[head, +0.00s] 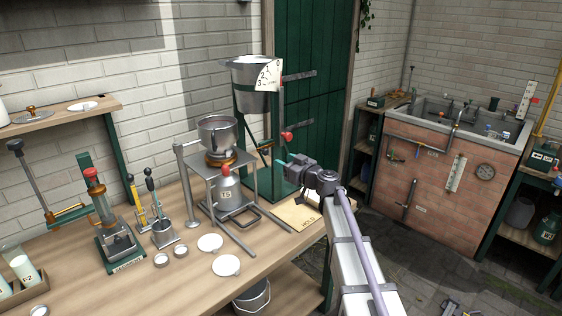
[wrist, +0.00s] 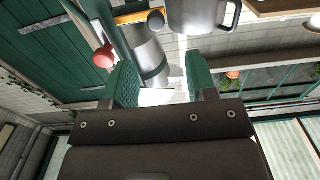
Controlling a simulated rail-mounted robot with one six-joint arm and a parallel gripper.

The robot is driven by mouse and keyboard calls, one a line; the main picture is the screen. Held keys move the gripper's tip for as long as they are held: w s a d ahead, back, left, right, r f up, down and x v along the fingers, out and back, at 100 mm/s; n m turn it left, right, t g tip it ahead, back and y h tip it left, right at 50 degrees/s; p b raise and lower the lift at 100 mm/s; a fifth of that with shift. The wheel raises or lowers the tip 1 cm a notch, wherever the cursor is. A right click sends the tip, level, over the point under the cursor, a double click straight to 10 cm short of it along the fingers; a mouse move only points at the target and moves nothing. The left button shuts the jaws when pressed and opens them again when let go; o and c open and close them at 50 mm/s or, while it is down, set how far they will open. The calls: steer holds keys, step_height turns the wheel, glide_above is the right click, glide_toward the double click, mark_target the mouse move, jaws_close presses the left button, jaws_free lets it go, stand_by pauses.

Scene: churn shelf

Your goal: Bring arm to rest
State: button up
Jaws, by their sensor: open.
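My arm (head: 355,255) reaches from the lower right toward the wooden bench. My gripper (head: 284,163) is at its far end, in the air near the bench's right end. It is beside the green stand with the grey hopper (head: 252,72) and to the right of the steel separator (head: 217,135). In the wrist view the green padded fingers (wrist: 162,78) are apart, with nothing held between them. Beyond them the wrist view shows a metal cylinder (wrist: 150,58), a red knob (wrist: 103,57) and a steel pot (wrist: 200,14).
A milk can (head: 226,193) stands under the separator. White discs (head: 226,265), a press (head: 110,225) and levers (head: 160,225) stand on the bench (head: 130,285). A paper sheet (head: 298,214) lies near its right end. A brick sink (head: 430,170) is at right; open floor lies between.

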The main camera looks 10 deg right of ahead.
steer(key=s+a+f+m+g+h, duration=0.1)
steer(key=s+a+f+m+g, duration=0.1)
steer(key=s+f+g, duration=0.4)
steer(key=s+a+f+m+g, duration=0.1)
steer(key=s+a+f+g, duration=0.2)
steer(key=s, duration=0.5)
steer(key=s+d+f+m+g+h, duration=0.1)
steer(key=s+d+f+g+h, duration=0.1)
steer(key=s, duration=0.9)
steer(key=s+d+f+m+g+h, duration=0.2)
steer(key=s+f+h, duration=0.4)
steer(key=s, duration=0.5)
steer(key=shift+d+m+g+h, duration=0.35)
steer(key=shift+d+g, duration=0.3)
steer(key=shift+g, duration=0.35)
steer(key=shift+f, duration=0.1)
